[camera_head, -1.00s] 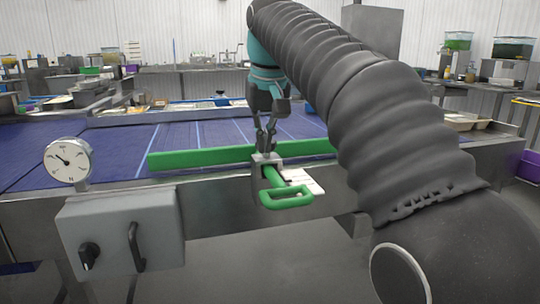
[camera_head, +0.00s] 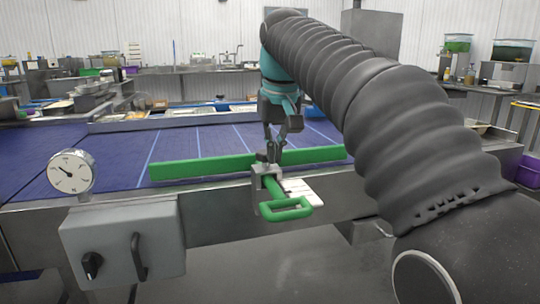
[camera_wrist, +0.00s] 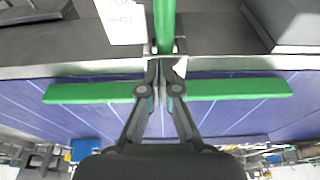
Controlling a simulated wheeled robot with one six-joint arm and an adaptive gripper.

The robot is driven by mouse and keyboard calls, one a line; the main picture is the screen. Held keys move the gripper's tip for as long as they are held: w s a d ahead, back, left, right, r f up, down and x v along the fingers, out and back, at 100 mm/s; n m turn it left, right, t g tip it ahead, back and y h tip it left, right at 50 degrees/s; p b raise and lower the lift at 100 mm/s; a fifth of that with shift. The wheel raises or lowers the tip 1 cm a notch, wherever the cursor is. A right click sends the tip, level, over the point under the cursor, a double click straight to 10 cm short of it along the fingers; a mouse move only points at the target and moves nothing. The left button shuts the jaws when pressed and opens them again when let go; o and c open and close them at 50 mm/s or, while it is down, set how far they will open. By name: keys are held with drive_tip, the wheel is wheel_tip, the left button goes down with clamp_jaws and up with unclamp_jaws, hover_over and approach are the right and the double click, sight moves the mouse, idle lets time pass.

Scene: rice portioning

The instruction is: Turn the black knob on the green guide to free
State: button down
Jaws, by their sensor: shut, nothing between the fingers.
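The green guide (camera_head: 205,167) is a long bar across the blue belt's near edge, and it also shows in the wrist view (camera_wrist: 90,92). A grey metal clamp (camera_head: 258,197) stands at its middle, with a green loop handle (camera_head: 287,209) toward me. My gripper (camera_head: 273,155) points down at the clamp's top, its fingers together and empty. In the wrist view my gripper (camera_wrist: 166,66) reaches the bar's middle beside the clamp. The guide's black knob is not clearly distinguishable from the dark fingertips, so its setting and any contact cannot be told.
A white lettered plate (camera_head: 300,191) lies beside the handle; its writing is unreadable here. A grey box (camera_head: 160,225) with a black rotary switch (camera_head: 92,265) and a black handle stands at left, below a round dial (camera_head: 71,174). The blue belt (camera_head: 110,150) beyond is clear.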

drive_tip(key=shift+w+d, duration=0.25)
drive_tip(key=shift+d, duration=0.1)
idle(0.5)
drive_tip(key=shift+s+d, duration=0.1)
drive_tip(key=w+v, duration=0.1)
drive_tip(key=v, duration=0.4)
drive_tip(key=shift+s+r, duration=0.2)
drive_tip(key=shift+r, duration=0.35)
drive_tip(key=shift+s+a+f+b, duration=0.1)
drive_tip(key=shift+a+f+b, duration=0.35)
drive_tip(key=shift+f, duration=0.55)
drive_tip(key=shift+a+f+b, duration=0.3)
drive_tip(key=shift+a+f, duration=0.4)
drive_tip(key=shift+f, duration=0.3)
drive_tip(key=shift+s+a+f+b, duration=0.1)
drive_tip(key=shift+a+f+b, duration=0.35)
drive_tip(key=shift+f, duration=0.6)
drive_tip(key=shift+w+d+r+p, duration=0.1)
drive_tip(key=shift+w+d+p, duration=0.1)
drive_tip(key=shift+d+p, duration=0.8)
